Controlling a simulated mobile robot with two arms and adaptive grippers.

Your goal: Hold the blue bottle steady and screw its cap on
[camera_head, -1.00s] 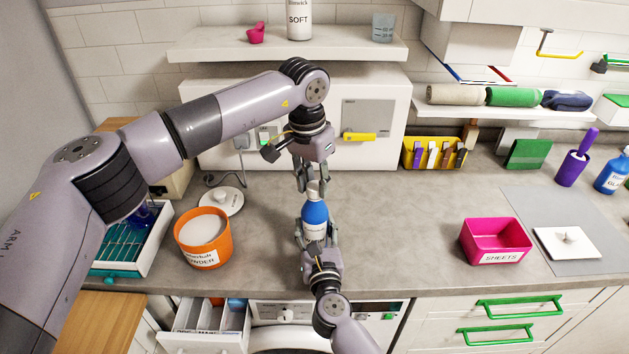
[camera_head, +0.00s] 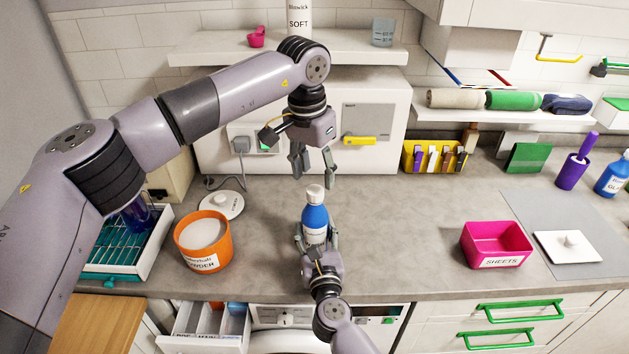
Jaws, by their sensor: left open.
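The blue bottle (camera_head: 315,222) stands upright near the front of the counter. Its white cap (camera_head: 315,193) sits on top of the neck; I cannot tell how tight it is. My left gripper (camera_head: 314,183) points down from above with its fingers spread, empty and just above and behind the cap. My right gripper (camera_head: 316,242) comes from the front, its fingers around the lower part of the bottle, one on each side.
An orange powder tub (camera_head: 203,242) stands to the left, with a white lid (camera_head: 221,205) behind it. A pink sheets bin (camera_head: 496,244) is to the right. An open drawer (camera_head: 205,325) juts out below the counter. The counter between bottle and bin is clear.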

